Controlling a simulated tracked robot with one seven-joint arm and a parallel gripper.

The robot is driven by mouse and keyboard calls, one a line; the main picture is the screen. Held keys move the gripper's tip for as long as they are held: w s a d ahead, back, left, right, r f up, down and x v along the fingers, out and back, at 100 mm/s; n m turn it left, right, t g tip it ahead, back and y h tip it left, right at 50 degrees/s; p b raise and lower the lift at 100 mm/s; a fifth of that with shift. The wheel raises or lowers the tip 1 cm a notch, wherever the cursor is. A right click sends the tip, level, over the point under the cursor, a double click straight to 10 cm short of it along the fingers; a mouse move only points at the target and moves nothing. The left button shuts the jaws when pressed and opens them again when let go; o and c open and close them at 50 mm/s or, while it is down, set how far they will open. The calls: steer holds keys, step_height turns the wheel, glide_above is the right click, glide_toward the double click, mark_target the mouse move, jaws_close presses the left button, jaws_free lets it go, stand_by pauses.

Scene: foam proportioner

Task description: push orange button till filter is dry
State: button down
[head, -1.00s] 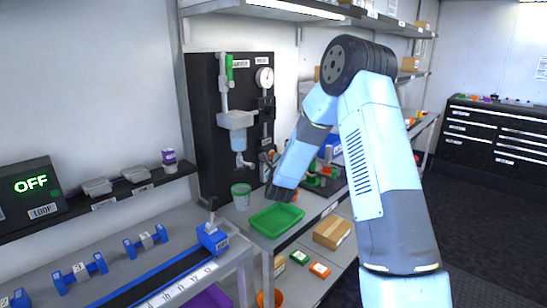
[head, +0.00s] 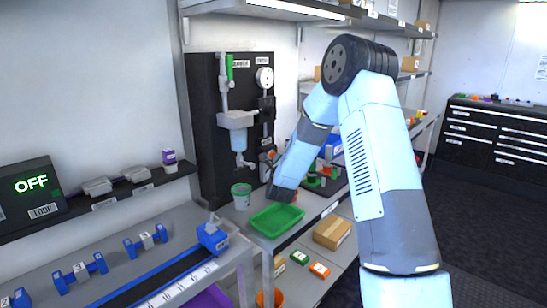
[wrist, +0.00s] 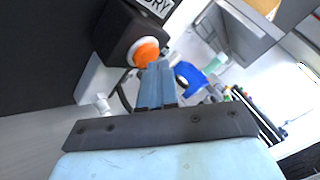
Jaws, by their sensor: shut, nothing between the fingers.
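In the wrist view the orange button (wrist: 143,52) is a round cap on a black box (wrist: 124,30) labelled DRY. My gripper (wrist: 159,66) is shut and empty, its fingertips right at the lower right edge of the button and overlapping it in the picture. I cannot tell whether they touch or press it. In the head view a clear filter bowl (head: 239,142) hangs under a white housing (head: 236,119) on the black panel (head: 205,140). Whether the filter is wet or dry is too small to tell.
A green-banded cup (head: 241,196) stands below the filter, with a green tray (head: 262,228) in front on the bench. A gauge (head: 264,77) sits at the panel's upper right. A display (head: 30,190) at left reads OFF. Dark drawers (head: 490,135) stand at far right.

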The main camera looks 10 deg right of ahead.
steer(key=shift+s+d, duration=0.35)
steer(key=shift+s, duration=0.05)
steer(key=shift+s, duration=0.1)
steer(key=shift+s+d, duration=0.75)
steer(key=shift+s, duration=0.25)
steer(key=shift+s+d, duration=0.7)
steer(key=shift+s, duration=0.25)
